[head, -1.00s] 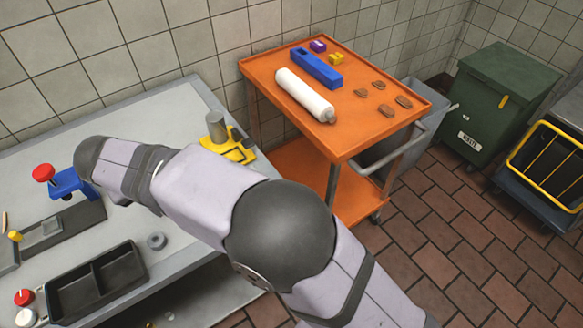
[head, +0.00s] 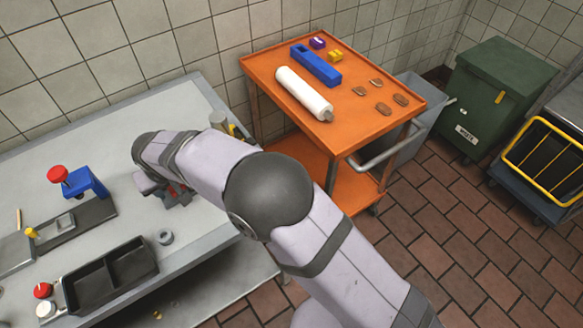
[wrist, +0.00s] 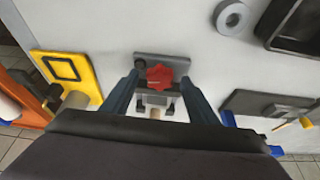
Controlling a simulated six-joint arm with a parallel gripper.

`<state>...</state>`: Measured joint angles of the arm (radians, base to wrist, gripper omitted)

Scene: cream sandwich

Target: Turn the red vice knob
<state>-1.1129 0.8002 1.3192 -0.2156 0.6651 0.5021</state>
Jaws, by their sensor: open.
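The red vice knob (wrist: 159,77) is star-shaped and sits on a small grey vice (wrist: 176,60) on the bench. In the wrist view my gripper (wrist: 160,84) is open, with one blue finger on each side of the knob; I cannot tell whether either touches it. In the head view the vice (head: 181,199) is mostly hidden by my arm's end, with only bits of grey and red showing.
A blue press with a red ball knob (head: 57,174) stands left on the bench. A black two-compartment tray (head: 110,272) and a grey ring (head: 165,237) lie in front. A yellow fixture (wrist: 75,75) stands beside the vice. An orange cart (head: 360,120) is behind, right.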

